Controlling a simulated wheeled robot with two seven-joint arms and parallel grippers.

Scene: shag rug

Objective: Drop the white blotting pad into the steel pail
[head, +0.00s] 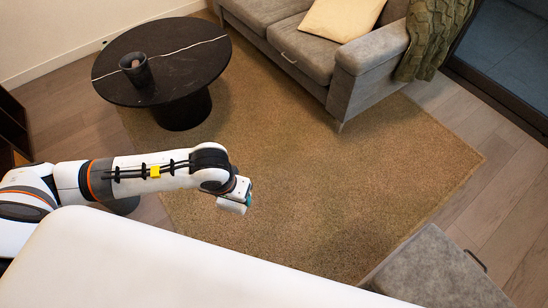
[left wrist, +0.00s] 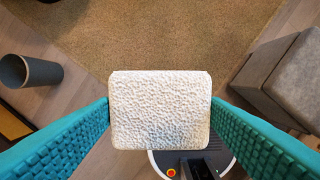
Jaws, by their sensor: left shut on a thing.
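The white blotting pad (left wrist: 161,110) is a squarish, bumpy-surfaced block in the left wrist view. My left gripper (left wrist: 160,103) is shut on it, with a teal finger against each side edge. In the head view my left gripper (head: 246,197) is over the rug, and the pad cannot be made out clearly there. A grey open cylinder, which looks like the steel pail (left wrist: 42,73), stands on the wood floor at the left of the wrist view, apart from the pad. In the head view a dark rounded thing (head: 124,206), mostly hidden by my arm, may be this pail. My right gripper is not in view.
A round black table (head: 195,62) holding a dark cup (head: 136,70) stands at the back left. A grey sofa (head: 300,50) is at the back, and a grey ottoman (head: 435,270) at the lower right. The brown shag rug (head: 320,190) between them is clear.

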